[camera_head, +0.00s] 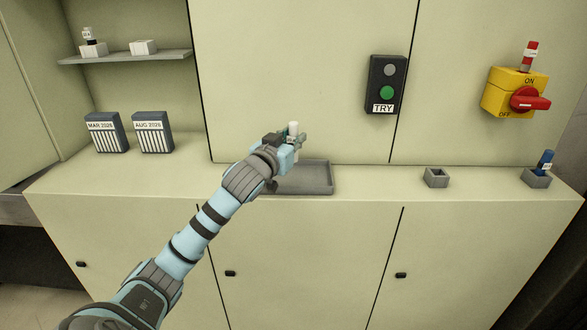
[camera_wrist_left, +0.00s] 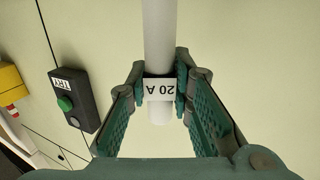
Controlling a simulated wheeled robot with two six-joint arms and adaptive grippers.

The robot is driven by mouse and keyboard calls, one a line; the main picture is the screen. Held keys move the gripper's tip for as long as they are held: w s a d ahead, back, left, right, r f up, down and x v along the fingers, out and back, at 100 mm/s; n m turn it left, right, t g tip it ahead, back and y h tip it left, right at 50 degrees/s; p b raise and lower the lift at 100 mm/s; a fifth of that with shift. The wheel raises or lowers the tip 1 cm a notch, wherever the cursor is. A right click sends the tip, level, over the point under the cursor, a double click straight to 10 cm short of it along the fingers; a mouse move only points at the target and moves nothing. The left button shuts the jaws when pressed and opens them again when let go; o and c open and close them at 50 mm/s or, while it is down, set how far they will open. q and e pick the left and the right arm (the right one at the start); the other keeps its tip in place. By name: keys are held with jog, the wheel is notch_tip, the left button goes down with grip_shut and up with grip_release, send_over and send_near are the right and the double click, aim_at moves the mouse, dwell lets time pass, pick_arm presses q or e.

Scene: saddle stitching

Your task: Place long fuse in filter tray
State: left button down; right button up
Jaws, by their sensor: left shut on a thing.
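My left gripper (camera_head: 291,140) is shut on a long white fuse (camera_head: 293,127). In the left wrist view the fuse (camera_wrist_left: 158,35) is a white cylinder with a "20 A" label, and both fingers of the gripper (camera_wrist_left: 160,88) press on it at that label. In the head view the fuse stands about upright, with its lower part mostly hidden by the gripper. A shallow grey tray (camera_head: 318,180) lies on the counter just below and right of the gripper; my arm hides its left part. The fuse's height above the tray is unclear. My right gripper is not in view.
Two dark filters marked MAR 2026 (camera_head: 104,133) and AUG 2026 (camera_head: 153,132) stand at left. A shelf (camera_head: 125,57) holds small white blocks. A small grey socket (camera_head: 436,177) and a blue fuse (camera_head: 545,162) are at right. A TRY button box (camera_head: 385,85) and yellow switch (camera_head: 513,92) are on the wall.

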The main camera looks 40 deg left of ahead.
pick_arm(q)
notch_tip(320, 180, down, 5)
jog(key=shift+d+f+b, duration=0.1)
jog(key=shift+f+b, duration=0.1)
jog(key=shift+b, duration=0.55)
jog(key=shift+r, duration=0.1)
jog(key=c, duration=1.4)
grip_release()
jog(key=shift+c, duration=0.2)
jog(key=shift+s, duration=0.1)
jog(key=p+v, duration=0.2)
jog(key=v, duration=0.9)
jog(key=shift+s, duration=0.4)
